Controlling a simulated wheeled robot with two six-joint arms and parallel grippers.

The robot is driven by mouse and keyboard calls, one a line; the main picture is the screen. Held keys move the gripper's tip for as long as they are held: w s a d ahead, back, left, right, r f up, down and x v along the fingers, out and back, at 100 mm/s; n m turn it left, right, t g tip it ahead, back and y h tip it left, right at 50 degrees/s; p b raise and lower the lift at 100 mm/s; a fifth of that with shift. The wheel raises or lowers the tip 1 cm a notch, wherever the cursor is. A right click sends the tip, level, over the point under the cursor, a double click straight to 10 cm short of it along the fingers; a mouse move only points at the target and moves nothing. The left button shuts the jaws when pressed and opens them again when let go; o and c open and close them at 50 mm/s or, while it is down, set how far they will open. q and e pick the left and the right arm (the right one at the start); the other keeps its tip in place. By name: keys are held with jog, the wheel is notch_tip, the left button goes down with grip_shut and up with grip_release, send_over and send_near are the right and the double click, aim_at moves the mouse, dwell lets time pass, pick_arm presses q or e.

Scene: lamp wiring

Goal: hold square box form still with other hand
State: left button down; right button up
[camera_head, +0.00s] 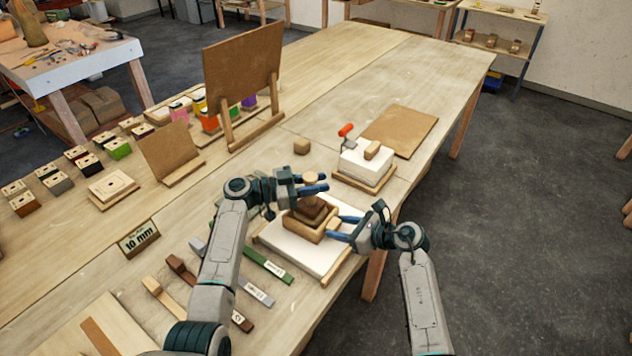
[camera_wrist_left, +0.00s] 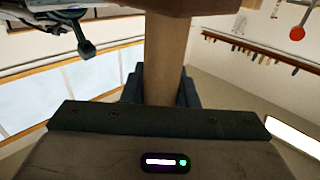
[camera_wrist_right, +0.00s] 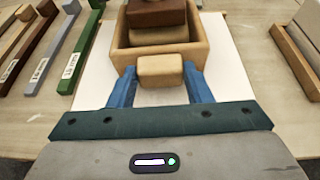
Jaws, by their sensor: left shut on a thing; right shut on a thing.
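The square box form (camera_head: 299,228) is a light wooden open box on a white board (camera_head: 285,248). It also shows in the right wrist view (camera_wrist_right: 122,58), with a small tab (camera_wrist_right: 160,70) on its near side. A dark brown stepped block (camera_head: 312,209) sits in its opening, its lower part hidden. My right gripper (camera_head: 340,227) is shut on the tab, one blue finger on each side. The handle also shows in the left wrist view (camera_wrist_left: 166,60).
A second white block in a wooden tray (camera_head: 368,182), with a red-handled tool (camera_head: 346,130), stands behind to the right. Several coloured bars, including a green one (camera_head: 267,264), lie left of the board. A sign (camera_head: 138,238) reads 10 mm.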

pick_arm(q)
jog(key=shift+f, duration=0.55)
jog(key=shift+r, duration=0.1)
jog(key=shift+r, duration=1.05)
jog(key=shift+f, duration=0.2)
jog(key=shift+f, duration=0.95)
jog(key=shift+r, duration=1.1)
